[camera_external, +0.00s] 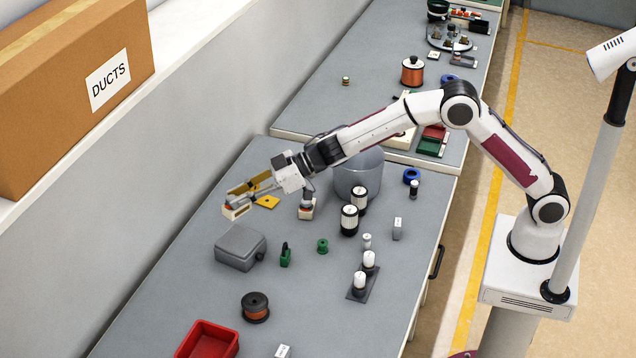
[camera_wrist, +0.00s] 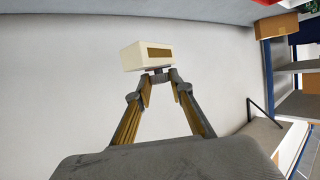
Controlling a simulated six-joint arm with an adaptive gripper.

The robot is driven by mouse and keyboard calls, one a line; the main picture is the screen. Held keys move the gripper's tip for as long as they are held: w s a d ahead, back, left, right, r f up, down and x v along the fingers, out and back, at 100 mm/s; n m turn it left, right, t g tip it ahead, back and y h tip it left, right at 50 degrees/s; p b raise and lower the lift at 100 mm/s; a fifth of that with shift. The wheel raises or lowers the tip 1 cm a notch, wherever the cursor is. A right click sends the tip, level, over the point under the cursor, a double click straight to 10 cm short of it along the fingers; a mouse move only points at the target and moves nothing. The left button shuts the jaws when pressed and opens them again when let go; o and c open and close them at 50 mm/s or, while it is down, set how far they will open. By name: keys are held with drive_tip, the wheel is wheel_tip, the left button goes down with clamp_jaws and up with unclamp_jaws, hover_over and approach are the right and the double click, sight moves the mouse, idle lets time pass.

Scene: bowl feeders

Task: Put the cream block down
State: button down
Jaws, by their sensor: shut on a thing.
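The cream block (camera_external: 234,211) is at the fingertips of my gripper (camera_external: 247,201), near the far left edge of the grey bench. In the wrist view the block (camera_wrist: 146,54) is cream with a brown rectangle on its face, and the fingertips of my gripper (camera_wrist: 160,77) are closed at its lower edge. My gripper is shut on it and points left, almost level. A pale wall fills the space behind the block in the wrist view. I cannot tell whether the block touches the bench.
A grey bowl (camera_external: 358,178) is behind my wrist. Bare bench (camera_external: 180,270) lies front left.

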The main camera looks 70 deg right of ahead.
sight(247, 211)
idle(0.4)
drive_tip(key=shift+f, duration=3.1)
drive_tip(key=shift+f, duration=0.1)
drive_tip(key=shift+f, duration=1.8)
drive_tip(key=c, duration=1.8)
unclamp_jaws()
drive_tip(key=shift+f, duration=0.15)
drive_tip(key=shift+s+r, duration=0.1)
drive_tip(key=shift+r, duration=0.1)
